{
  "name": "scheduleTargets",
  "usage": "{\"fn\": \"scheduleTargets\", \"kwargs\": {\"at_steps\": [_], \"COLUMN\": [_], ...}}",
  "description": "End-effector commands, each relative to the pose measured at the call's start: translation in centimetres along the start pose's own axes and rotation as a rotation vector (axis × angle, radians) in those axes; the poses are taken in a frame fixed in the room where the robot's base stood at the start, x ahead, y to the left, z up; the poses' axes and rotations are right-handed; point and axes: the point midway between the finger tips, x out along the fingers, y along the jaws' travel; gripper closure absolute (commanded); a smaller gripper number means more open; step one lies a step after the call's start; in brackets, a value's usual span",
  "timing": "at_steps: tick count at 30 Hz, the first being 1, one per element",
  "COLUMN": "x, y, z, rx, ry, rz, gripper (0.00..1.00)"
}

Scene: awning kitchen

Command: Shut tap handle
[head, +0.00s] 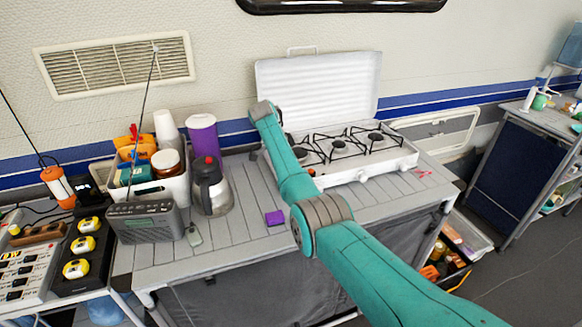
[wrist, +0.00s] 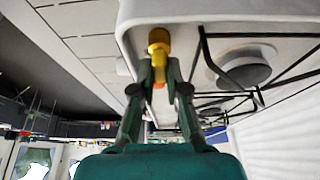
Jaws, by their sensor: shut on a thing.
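The tap handle (wrist: 158,40) is a yellow knob at the edge of the white gas stove, seen in the wrist view. My gripper (wrist: 160,68) has its two fingers on either side of the yellow piece and is shut on it. An orange-yellow part shows between the fingers below the knob. In the head view my teal arm reaches across the worktop to the left end of the white stove (head: 397,160). My gripper and the tap handle cannot be made out there. Whether the tap is turned open or shut cannot be told.
The stove's raised white lid (head: 320,88) stands behind its burners. A kettle (head: 210,187), a purple canister (head: 203,137), a filled white bin (head: 150,190) and a grey radio (head: 147,222) stand left of my arm. A small purple block (head: 274,218) lies on the worktop.

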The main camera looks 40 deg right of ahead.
Motion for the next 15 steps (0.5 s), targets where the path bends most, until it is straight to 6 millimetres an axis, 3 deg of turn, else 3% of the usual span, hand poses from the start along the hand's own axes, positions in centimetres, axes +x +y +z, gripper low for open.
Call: {"fn": "scheduleTargets", "kwargs": {"at_steps": [1,3,5,15], "x": [-0.01,-0.01,-0.01,-0.25], "y": [-0.01,-0.01,-0.01,-0.02], "z": [0.05,0.05,0.05,0.02], "rx": [0.000,0.000,0.000,0.000], "ry": [-0.001,-0.001,-0.001,0.000], "rz": [-0.001,-0.001,-0.001,-0.001], "gripper": [1.00,0.74,0.61,0.61]}}
